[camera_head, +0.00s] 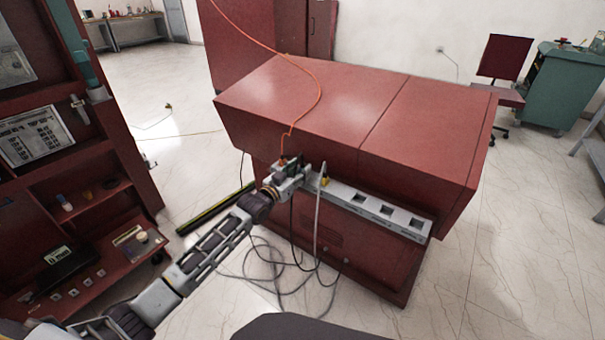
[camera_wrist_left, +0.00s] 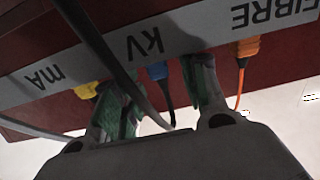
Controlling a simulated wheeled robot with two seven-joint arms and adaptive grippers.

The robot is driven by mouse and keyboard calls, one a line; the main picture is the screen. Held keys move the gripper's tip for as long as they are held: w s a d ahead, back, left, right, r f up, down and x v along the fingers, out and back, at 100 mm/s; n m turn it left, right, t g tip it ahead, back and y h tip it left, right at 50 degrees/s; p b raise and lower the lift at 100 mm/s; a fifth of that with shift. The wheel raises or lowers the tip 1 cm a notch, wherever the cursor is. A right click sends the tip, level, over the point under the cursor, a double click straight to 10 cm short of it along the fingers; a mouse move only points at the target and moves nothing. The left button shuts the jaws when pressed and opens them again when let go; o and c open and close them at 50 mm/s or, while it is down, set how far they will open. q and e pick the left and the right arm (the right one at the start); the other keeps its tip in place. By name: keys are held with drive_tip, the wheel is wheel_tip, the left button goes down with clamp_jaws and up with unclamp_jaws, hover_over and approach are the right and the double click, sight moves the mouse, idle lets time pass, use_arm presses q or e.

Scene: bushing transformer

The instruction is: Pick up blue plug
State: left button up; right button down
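The blue plug (camera_wrist_left: 158,72) sits in the grey labelled strip under the "kV" mark in the left wrist view, with a dark cable hanging from it. My left gripper (camera_wrist_left: 160,100) is open, with one green-padded finger on each side of the plug and gaps showing between. In the head view my left gripper (camera_head: 290,173) is at the left end of the socket strip (camera_head: 408,224) and hides the blue plug. My right gripper is not in view.
A yellow plug (camera_wrist_left: 87,91) and an orange plug (camera_wrist_left: 247,48) flank the blue one. A thick grey cable (camera_wrist_left: 105,55) crosses in front of the left finger. The red cabinet (camera_head: 320,100) bears the strip. Loose cables (camera_head: 285,270) lie on the floor.

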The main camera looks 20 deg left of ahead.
use_arm(q)
clamp_jaws()
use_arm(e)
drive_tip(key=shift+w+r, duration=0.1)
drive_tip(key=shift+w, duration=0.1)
use_arm(q)
drive_tip(key=shift+r, duration=0.1)
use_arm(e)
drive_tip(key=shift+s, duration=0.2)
